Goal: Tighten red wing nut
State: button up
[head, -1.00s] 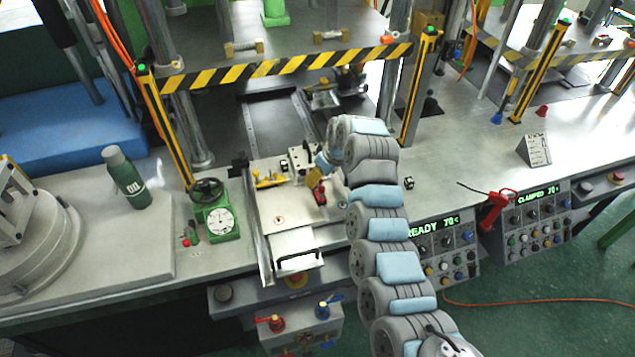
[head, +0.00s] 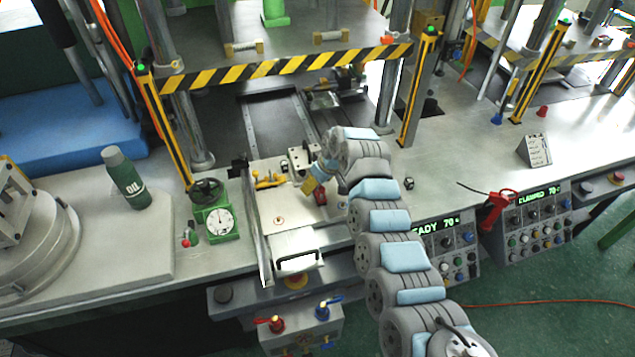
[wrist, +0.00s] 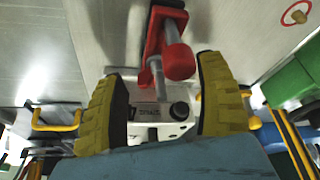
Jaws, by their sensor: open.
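A red part (head: 320,196), which I take to be the red wing nut, sits on the right side of the pale metal plate in the head view. In the wrist view the red wing nut (wrist: 178,60) shows as a red bracket-like body with a round red end and a grey metal rod. My gripper (wrist: 162,75) is open, with its two yellow fingers apart on either side of the red part's lower end. I cannot tell whether they touch it. In the head view my gripper (head: 311,186) is just left of the red part and partly hides it.
A white block (head: 302,157) stands behind the gripper, and yellow clamps (head: 268,180) lie to its left. A yellow-black striped bar (head: 285,66) spans the press behind.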

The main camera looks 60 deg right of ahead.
jog(key=c, duration=1.2)
jog(key=shift+w+a+m+p, duration=0.1)
jog(key=shift+m+p, duration=0.5)
jog(key=shift+p, duration=0.2)
jog(key=shift+r+m+g+h+p, duration=0.1)
jog(key=shift+m+g+h+p, duration=0.2)
jog(key=shift+m+h+p, duration=0.4)
jog(key=shift+m+p, duration=0.15)
jog(key=shift+m, duration=0.45)
jog(key=m+g, duration=0.1)
jog(key=m, duration=0.1)
jog(key=shift+m+h+p, duration=0.3)
jog(key=shift+p, duration=0.1)
jog(key=shift+m+g+h, duration=0.3)
jog(key=shift+m+g, duration=0.2)
jog(key=shift+m, duration=1)
jog(key=o, duration=1.2)
